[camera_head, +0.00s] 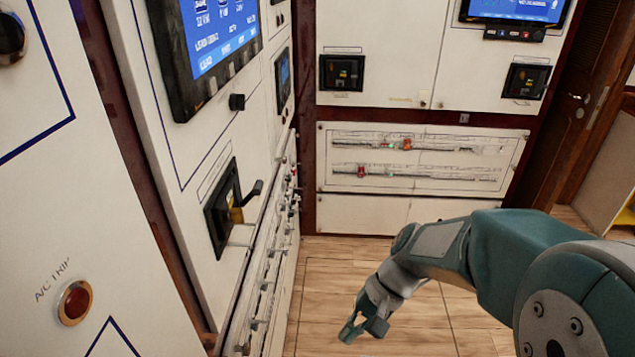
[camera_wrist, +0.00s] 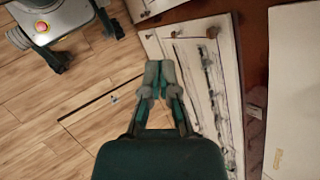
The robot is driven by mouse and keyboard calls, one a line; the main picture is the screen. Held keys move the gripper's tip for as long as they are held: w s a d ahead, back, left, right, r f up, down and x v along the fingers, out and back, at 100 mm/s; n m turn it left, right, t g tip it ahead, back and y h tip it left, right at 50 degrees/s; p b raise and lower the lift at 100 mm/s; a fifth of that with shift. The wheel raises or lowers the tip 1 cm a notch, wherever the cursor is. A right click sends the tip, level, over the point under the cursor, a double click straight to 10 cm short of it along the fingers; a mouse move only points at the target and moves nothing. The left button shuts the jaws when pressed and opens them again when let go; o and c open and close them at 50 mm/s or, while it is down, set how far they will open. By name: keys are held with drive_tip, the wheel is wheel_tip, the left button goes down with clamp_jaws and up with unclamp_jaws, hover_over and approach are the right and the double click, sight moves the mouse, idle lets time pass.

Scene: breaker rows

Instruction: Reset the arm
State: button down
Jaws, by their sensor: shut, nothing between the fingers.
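My arm (camera_head: 510,255) reaches in from the right in the head view, bent down toward the floor. My gripper (camera_head: 362,328) hangs low over the wooden floor, apart from the panels, with nothing in it. In the wrist view my gripper (camera_wrist: 160,72) has its two fingers together at the tips. The lower part of a white panel lies just beyond the fingers in that view.
White breaker cabinets (camera_head: 365,155) line the left and back. A black breaker with a handle (camera_head: 228,208) and a red button (camera_head: 74,302) are on the left cabinets. A brown door (camera_head: 578,95) stands at the right. The wooden floor (camera_head: 335,270) is clear.

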drive_tip(key=s+d+r+n+t+h, duration=0.3)
drive_tip(key=s+d+r+t+h, duration=0.3)
drive_tip(key=r, duration=0.6)
drive_tip(key=d+t, duration=0.2)
drive_tip(key=d, duration=0.1)
drive_tip(key=shift+s+d+n+t, duration=0.3)
drive_tip(key=shift+s+d+t, duration=0.05)
drive_tip(key=shift+d+t, duration=0.05)
drive_tip(key=c, duration=1.3)
unclamp_jaws()
drive_tip(key=shift+r, duration=0.1)
drive_tip(key=shift+c, duration=0.2)
